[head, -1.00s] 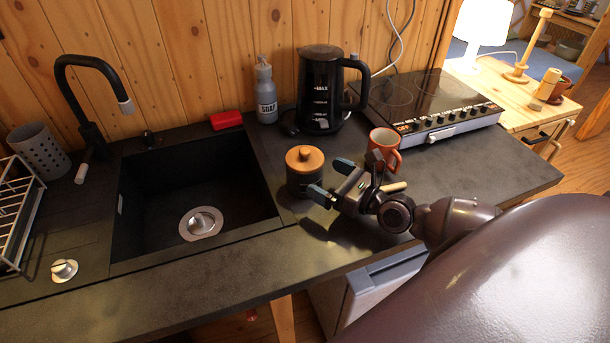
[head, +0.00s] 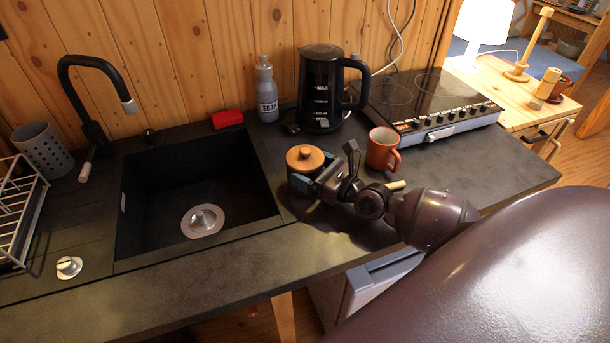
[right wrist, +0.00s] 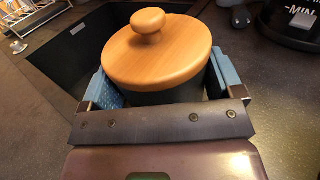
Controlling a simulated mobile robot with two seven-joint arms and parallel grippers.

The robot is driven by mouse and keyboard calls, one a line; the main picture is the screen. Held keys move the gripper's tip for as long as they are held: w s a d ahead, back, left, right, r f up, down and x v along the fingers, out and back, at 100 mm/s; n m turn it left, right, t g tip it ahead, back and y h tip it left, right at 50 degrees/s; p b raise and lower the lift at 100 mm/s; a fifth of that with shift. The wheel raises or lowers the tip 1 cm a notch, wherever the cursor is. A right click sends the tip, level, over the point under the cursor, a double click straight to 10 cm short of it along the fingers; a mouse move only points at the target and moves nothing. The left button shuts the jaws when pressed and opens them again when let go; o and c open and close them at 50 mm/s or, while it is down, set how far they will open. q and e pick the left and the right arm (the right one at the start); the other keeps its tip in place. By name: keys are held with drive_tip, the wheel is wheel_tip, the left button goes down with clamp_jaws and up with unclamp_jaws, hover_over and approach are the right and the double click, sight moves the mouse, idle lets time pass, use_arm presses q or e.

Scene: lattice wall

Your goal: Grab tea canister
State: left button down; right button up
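The tea canister (head: 305,159), dark with a round wooden lid and knob, stands upright on the counter right of the sink. In the right wrist view its lid (right wrist: 155,52) fills the middle and hides part of the fingers. My right gripper (head: 309,183) is low at the canister. Its two blue-padded fingers stand on either side of the dark body, also in the right wrist view (right wrist: 165,88). The fingers are spread apart; whether the pads touch the canister is hard to tell. My left gripper is not in view.
An orange mug (head: 381,149) stands close to the right of my gripper. A black kettle (head: 320,95), a soap bottle (head: 266,95) and a red sponge (head: 227,119) are behind. The sink (head: 160,200) is left; the front counter strip is clear.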

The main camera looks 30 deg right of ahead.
drive_tip(key=shift+r, duration=0.1)
drive_tip(key=shift+c, duration=0.6)
